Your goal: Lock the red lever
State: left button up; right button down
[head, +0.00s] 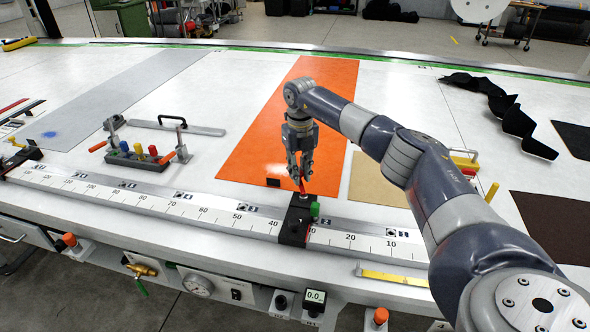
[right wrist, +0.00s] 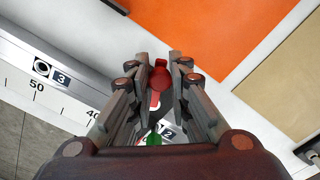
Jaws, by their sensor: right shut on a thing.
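The red lever (head: 302,187) stands on a black block (head: 294,227) that sits across the white ruler rail at the table's front edge. My right gripper (head: 301,175) reaches down from above, its fingers closed around the lever. In the right wrist view the lever's red rounded end (right wrist: 158,77) shows between the fingertips of my right gripper (right wrist: 165,65). The fingers hide part of the lever and its base. A green part (head: 315,210) is on the right side of the block. My left gripper is not in view.
An orange sheet (head: 290,110) lies behind the block, with a tan sheet (head: 375,180) to its right. A fixture with coloured knobs (head: 140,153) stands to the left. A black crumpled strip (head: 510,112) lies at the right. A gauge (head: 198,285) is below the front edge.

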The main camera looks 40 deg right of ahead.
jog(key=shift+s+d+r+m+p, duration=0.1)
jog(key=shift+s+d+m+p, duration=0.15)
jog(key=shift+m, duration=0.4)
jog(key=shift+s+d+m+p, duration=0.15)
jog(key=shift+d+m, duration=0.2)
jog(key=shift+m, duration=0.3)
jog(key=shift+w, duration=0.1)
jog(key=c, duration=1.5)
grip_release()
jog(key=shift+o, duration=0.2)
notch_tip(320, 180, up, 12)
